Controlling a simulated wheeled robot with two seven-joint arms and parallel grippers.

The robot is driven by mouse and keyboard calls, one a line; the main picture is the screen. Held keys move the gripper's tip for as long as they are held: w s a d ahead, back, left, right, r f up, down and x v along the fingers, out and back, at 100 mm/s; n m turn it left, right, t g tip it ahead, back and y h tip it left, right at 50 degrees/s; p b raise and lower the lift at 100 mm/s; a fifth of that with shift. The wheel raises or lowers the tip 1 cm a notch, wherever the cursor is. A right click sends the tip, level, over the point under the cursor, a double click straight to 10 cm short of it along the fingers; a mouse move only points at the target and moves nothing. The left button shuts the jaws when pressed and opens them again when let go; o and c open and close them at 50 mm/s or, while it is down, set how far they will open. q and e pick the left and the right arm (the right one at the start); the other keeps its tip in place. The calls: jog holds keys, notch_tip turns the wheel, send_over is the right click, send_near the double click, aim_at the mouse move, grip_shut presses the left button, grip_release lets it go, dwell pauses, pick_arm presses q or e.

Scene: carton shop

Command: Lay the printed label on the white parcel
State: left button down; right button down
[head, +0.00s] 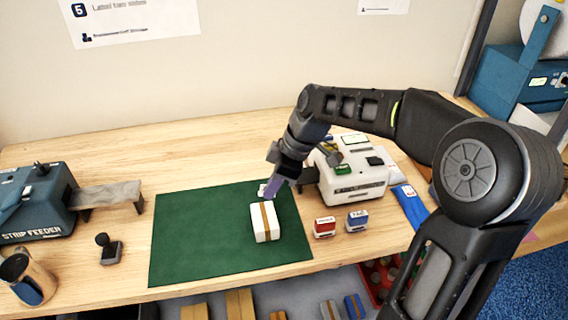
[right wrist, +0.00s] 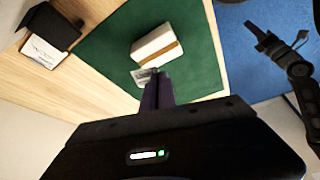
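The white parcel (head: 263,222) with a tan tape strip sits on the green mat (head: 190,240); it also shows in the right wrist view (right wrist: 158,42). My right gripper (head: 269,194) is just behind the parcel, pointing down, its fingers closed together. The small white printed label (head: 262,189) is at its fingertips, and the right wrist view shows the label (right wrist: 143,76) held there, beside the parcel and apart from its top. A dark arm part, likely my left arm (right wrist: 292,60), shows over the blue floor in the right wrist view; its finger state is unclear.
A white label printer (head: 350,182) stands right of the mat. Red (head: 325,227) and blue (head: 357,220) stamps sit beside the mat. At left are the strip feeder (head: 35,210), a dark hand stamp (head: 110,248) and a metal cup (head: 28,278). The mat's left part is clear.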

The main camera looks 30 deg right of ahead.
jog(key=shift+a+n+g+y, duration=0.15)
jog(key=shift+a+n+g, duration=0.1)
jog(key=shift+n, duration=0.65)
jog(key=shift+a+n+g+y, duration=0.15)
jog(key=shift+a+n+g, duration=0.1)
jog(key=shift+n, duration=0.65)
jog(key=shift+f, duration=0.2)
jog(key=shift+f+b, duration=1.65)
jog(key=shift+f, duration=0.75)
jog(key=shift+f+b, duration=0.65)
jog(key=shift+f, duration=0.1)
jog(key=shift+f, duration=0.1)
jog(key=c, duration=1.6)
grip_release()
